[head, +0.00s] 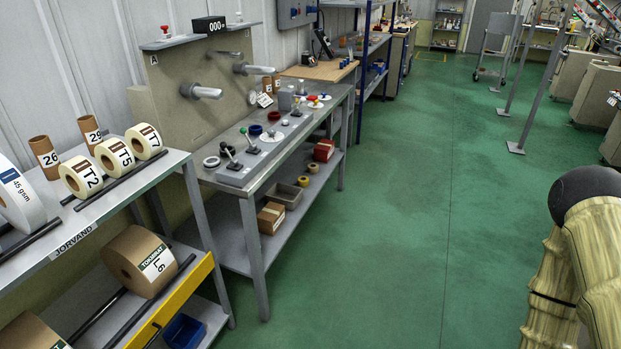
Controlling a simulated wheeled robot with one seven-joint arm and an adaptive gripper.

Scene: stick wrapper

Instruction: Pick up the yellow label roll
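Pale yellow label rolls stand on the upper shelf of the left rack. They are a roll marked T2 (80,177), a roll marked T5 (113,154) and one whose marking reads like T1 (143,141). They rest on edge between dark rods, close to one another. A small yellow ring-shaped roll (308,182) lies on the lower shelf of the grey bench. I cannot tell which of these is the yellow label roll. My arm shows at the right edge, far from all of them. My gripper is not in view.
A large white roll (20,200) and cardboard tubes (45,157) flank the label rolls. A brown roll (133,262) lies on the rack's lower level. The grey bench (255,185) holds small tools and knobs. The green floor (400,220) is clear in the middle.

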